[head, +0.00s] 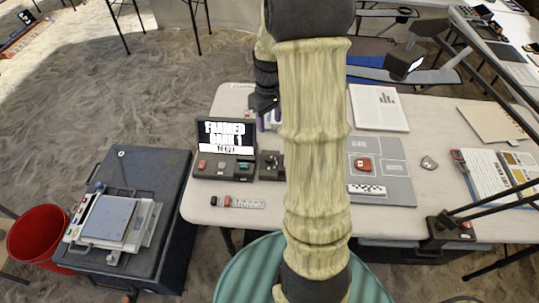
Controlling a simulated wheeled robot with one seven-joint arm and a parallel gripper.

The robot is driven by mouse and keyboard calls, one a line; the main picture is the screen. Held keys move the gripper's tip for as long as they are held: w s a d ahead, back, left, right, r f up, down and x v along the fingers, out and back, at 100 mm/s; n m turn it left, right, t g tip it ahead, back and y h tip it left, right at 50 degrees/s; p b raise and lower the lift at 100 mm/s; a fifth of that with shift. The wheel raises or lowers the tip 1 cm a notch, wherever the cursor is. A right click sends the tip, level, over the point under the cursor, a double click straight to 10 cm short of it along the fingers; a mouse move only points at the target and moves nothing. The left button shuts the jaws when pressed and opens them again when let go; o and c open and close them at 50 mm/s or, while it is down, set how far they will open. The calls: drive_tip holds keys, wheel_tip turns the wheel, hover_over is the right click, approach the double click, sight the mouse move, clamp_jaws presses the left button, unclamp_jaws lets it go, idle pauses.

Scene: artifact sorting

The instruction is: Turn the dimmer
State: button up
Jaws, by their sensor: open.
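My arm crosses the middle of the head view. My gripper (263,102), small and dark, is at the far edge of the white table, left of the arm; its jaws are open and its fingers are hard to make out. No part is clearly marked as the dimmer. A small black box (269,166) stands below the gripper in the picture, apart from it and partly hidden by my arm. Another black device with a stalk (449,231) sits at the table's front right. I cannot tell which of them is the dimmer.
The white table (208,211) carries a black lettered sign with a tray of small pieces (225,149), a grey board (396,190) with a red piece, and papers (378,108). A dark case (170,165) and red bucket (38,236) stand left. Black bars cross the right side.

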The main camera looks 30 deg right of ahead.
sight(269, 158)
wheel_tip(269, 158, down, 17)
idle(0.5)
drive_tip(key=shift+c, duration=0.5)
drive_tip(key=c, duration=0.9)
drive_tip(key=shift+m, duration=0.4)
drive_tip(key=m, duration=0.3)
drive_tip(key=shift+r+p, duration=0.1)
drive_tip(key=shift+p, duration=0.2)
drive_tip(key=m, duration=0.5)
drive_tip(key=shift+p, duration=0.3)
